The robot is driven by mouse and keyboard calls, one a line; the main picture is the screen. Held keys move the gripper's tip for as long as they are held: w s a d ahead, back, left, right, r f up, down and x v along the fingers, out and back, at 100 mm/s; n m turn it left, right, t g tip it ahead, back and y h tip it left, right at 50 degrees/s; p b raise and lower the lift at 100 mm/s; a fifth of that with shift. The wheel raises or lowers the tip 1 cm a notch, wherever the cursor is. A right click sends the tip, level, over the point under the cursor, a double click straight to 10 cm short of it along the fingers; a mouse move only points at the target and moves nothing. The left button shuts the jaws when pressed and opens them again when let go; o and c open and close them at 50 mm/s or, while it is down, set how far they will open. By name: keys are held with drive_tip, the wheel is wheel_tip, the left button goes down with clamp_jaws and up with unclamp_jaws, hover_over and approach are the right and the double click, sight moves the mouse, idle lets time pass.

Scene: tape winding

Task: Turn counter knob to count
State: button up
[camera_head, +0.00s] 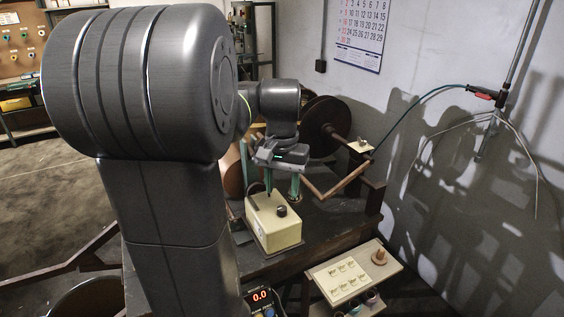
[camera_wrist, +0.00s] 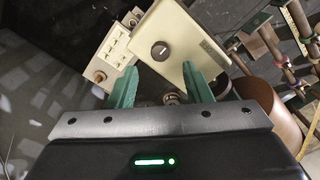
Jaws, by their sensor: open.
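The cream counter box (camera_head: 268,232) stands on the dark bench in the head view, with a small round black knob (camera_head: 282,211) on its top. In the wrist view the box (camera_wrist: 185,28) shows ahead of the fingers, with its black knob (camera_wrist: 160,50) between and beyond the two teal fingertips. My gripper (camera_head: 282,190) is open and empty above the box; its spread fingers also show in the wrist view (camera_wrist: 159,70). The knob is apart from both fingers in the wrist view. The count reading is not visible on the box.
A small shelf with a pale switch panel (camera_head: 340,279) and a round wooden piece (camera_head: 379,257) sits at the right front. A red display (camera_head: 260,296) reads 0.0. A large dark reel (camera_head: 322,128) and wooden bars (camera_head: 338,182) stand behind the box.

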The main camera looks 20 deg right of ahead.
sight(282, 208)
wheel_tip(282, 208, up, 8)
idle(0.6)
wheel_tip(282, 208, down, 14)
drive_tip(key=shift+r, duration=0.1)
idle(0.5)
